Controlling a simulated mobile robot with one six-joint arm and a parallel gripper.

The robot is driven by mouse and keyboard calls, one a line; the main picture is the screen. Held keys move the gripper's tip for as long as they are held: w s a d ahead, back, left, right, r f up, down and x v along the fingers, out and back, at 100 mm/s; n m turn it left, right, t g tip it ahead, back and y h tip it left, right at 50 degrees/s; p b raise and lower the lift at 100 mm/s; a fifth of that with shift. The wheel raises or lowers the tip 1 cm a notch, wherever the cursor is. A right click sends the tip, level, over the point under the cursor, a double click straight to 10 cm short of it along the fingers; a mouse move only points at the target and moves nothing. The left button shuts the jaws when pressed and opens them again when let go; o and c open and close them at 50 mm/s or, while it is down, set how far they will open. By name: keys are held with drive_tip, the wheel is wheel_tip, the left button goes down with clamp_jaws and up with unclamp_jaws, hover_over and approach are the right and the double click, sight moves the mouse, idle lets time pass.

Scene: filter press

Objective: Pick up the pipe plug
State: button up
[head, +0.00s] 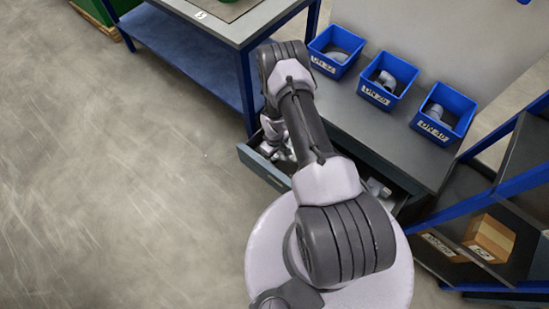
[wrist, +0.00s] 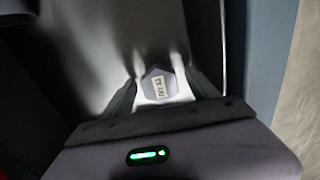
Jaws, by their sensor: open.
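My gripper (wrist: 165,90) is open, with one dark finger on either side of the plug. I cannot tell whether the fingers touch it. In the head view my gripper (head: 278,150) reaches down into the open drawer (head: 247,157) under the grey bench, and my arm hides the plug there.
Three blue bins, the left (head: 336,51), middle (head: 388,80) and right (head: 443,112), hold grey fittings on the bench top (head: 375,128). More pale parts (head: 378,188) lie at the drawer's right end. A blue-legged table (head: 190,50) stands close behind my arm. Shelving with a cardboard box (head: 490,238) is at right. The left floor is clear.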

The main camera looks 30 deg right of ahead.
drive_tip(key=shift+r, duration=0.15)
clamp_jaws()
